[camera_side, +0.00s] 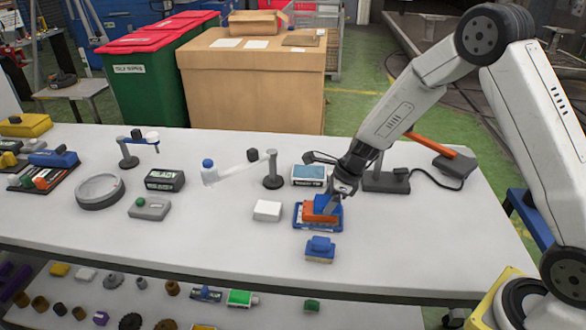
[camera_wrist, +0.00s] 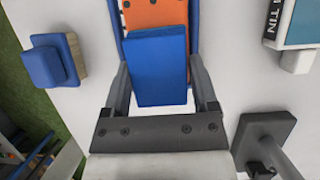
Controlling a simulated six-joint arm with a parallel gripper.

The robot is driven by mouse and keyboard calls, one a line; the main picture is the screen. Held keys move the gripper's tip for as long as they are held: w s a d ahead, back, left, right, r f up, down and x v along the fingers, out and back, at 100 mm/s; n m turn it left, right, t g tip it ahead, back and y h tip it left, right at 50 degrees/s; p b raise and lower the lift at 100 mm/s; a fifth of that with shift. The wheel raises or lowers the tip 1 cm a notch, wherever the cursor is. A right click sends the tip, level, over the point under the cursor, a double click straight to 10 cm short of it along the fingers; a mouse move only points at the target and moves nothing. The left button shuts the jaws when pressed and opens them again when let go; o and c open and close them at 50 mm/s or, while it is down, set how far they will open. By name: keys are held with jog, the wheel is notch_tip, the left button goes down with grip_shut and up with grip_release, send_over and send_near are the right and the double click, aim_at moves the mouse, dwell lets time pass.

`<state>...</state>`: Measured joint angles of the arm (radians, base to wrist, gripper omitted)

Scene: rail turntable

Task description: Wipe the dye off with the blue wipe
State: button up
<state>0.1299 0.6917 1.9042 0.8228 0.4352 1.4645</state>
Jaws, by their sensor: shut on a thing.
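My gripper (camera_side: 332,200) is low over a blue tray (camera_side: 300,221) near the middle of the bench. In the wrist view my gripper (camera_wrist: 160,75) has a finger on each side of a blue block (camera_wrist: 157,68), which looks like the blue wipe, and is shut on it. The block lies over an orange piece (camera_wrist: 155,14) in the tray, which also shows in the side view (camera_side: 313,216). The block hides part of the orange piece, and I cannot tell whether they touch. I cannot make out any dye. A second blue-topped block (camera_side: 320,245) with a tan underside sits in front of the tray.
A white block (camera_side: 267,211) lies left of the tray. A labelled tin (camera_side: 309,175) stands behind it. A dark stand with a pale arm (camera_side: 272,182) is at back left, and an orange-handled tool (camera_side: 432,145) at back right. The bench's right front is clear.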

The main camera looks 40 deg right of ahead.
jog(key=shift+w+a, duration=2.1)
jog(key=shift+a, duration=0.2)
notch_tip(320, 180, up, 8)
jog(key=shift+d, duration=0.15)
jog(key=shift+s, duration=0.1)
